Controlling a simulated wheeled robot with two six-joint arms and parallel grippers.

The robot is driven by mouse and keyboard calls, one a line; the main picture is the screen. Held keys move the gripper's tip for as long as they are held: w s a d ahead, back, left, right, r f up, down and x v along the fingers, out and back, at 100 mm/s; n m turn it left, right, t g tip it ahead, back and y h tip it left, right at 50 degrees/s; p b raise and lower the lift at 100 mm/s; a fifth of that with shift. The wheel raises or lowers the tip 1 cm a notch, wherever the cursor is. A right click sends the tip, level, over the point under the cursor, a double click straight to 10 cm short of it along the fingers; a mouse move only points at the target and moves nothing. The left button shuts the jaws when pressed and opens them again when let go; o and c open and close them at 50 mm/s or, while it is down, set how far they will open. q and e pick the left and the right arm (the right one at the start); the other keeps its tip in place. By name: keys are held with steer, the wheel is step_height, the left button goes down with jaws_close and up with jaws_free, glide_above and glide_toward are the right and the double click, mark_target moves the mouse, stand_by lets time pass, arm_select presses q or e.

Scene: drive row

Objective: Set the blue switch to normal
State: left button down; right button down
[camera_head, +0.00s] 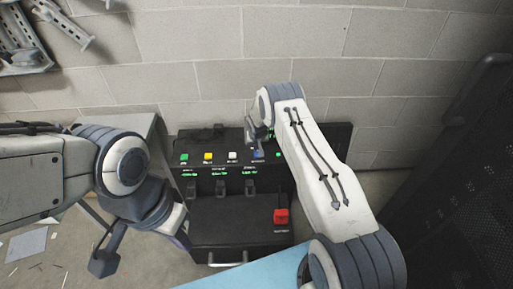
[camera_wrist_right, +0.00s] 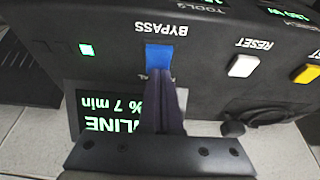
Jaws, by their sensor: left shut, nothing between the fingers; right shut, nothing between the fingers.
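The blue switch (camera_wrist_right: 159,58) is on the black panel, with the word BYPASS on its far side in the right wrist view. A second label on its near side is mostly hidden by my fingers. In the head view the blue switch (camera_head: 258,155) shows small beneath my right gripper (camera_head: 254,143). In the right wrist view my right gripper (camera_wrist_right: 160,75) is shut and empty, its fingertips over the near end of the switch. I cannot tell whether they touch it. My left gripper (camera_head: 103,263) is shut and empty, low on the left, away from the panel.
A white RESET button (camera_wrist_right: 242,66) and a yellow button (camera_wrist_right: 306,73) sit right of the switch; a green light (camera_wrist_right: 87,49) glows left. A red button (camera_head: 281,216) stands lower on the black unit (camera_head: 240,231). A block wall (camera_head: 190,45) is behind.

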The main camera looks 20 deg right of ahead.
steer(key=shift+s+a+f+p, duration=0.15)
steer(key=shift+s+p, duration=0.3)
steer(key=shift+s, duration=0.45)
step_height(320, 180, up, 5)
steer(key=p, duration=0.3)
steer(key=shift+s+a, duration=0.1)
steer(key=shift+a, duration=0.05)
steer(key=d+v, duration=0.1)
steer(key=v, duration=0.8)
steer(key=shift+s+a, duration=0.2)
steer(key=shift+a, duration=0.3)
